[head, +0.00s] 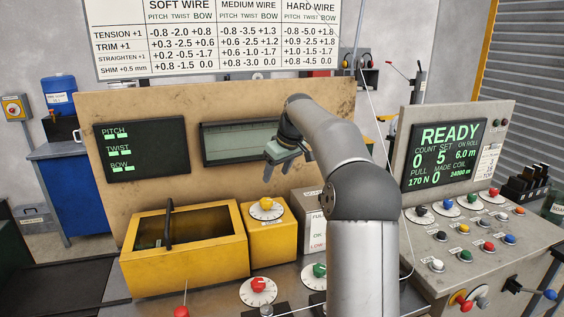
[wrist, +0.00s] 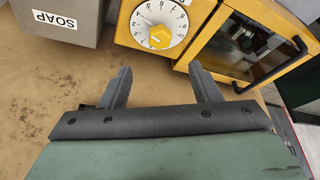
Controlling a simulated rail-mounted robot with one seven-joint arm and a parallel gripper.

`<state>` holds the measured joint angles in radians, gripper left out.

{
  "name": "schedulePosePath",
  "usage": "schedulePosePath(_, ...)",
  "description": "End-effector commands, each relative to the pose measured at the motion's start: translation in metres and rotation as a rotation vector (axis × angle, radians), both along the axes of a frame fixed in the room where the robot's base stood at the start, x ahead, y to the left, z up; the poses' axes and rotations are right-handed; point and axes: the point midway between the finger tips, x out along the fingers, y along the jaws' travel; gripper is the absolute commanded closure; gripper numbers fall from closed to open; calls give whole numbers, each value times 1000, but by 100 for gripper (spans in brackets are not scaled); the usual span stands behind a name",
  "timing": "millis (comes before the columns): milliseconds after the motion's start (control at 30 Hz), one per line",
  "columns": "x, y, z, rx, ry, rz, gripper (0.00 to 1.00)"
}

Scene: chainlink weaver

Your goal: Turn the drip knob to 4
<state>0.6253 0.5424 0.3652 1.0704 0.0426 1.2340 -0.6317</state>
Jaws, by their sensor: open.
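A yellow knob (head: 266,203) sits on a white numbered dial on top of a yellow box (head: 272,242); no drip label is readable on it. In the wrist view, the same yellow knob (wrist: 160,37) and its dial (wrist: 177,17) appear upside down beyond the fingers. I cannot tell which number it points to. My gripper (head: 286,164) is open and empty, above and behind the knob, in front of the tan panel. In the wrist view, its two fingers (wrist: 160,72) stand apart with the dial beyond the gap, touching nothing.
A yellow windowed box with a black handle (head: 185,245) stands left of the knob. A grey box labelled SOAP (wrist: 55,20) is beside it. Red (head: 258,285) and green (head: 319,270) knobs lie in front. A button console (head: 465,240) stands right; a wire runs past my arm.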

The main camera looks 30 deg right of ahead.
Motion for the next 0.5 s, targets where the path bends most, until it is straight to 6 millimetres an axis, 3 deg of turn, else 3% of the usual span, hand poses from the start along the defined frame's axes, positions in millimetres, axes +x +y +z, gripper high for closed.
schedulePosePath(200,-13,-5,35,-1,-1,-1,43)
schedulePosePath(500,-19,-6,47,0,1,0,43)
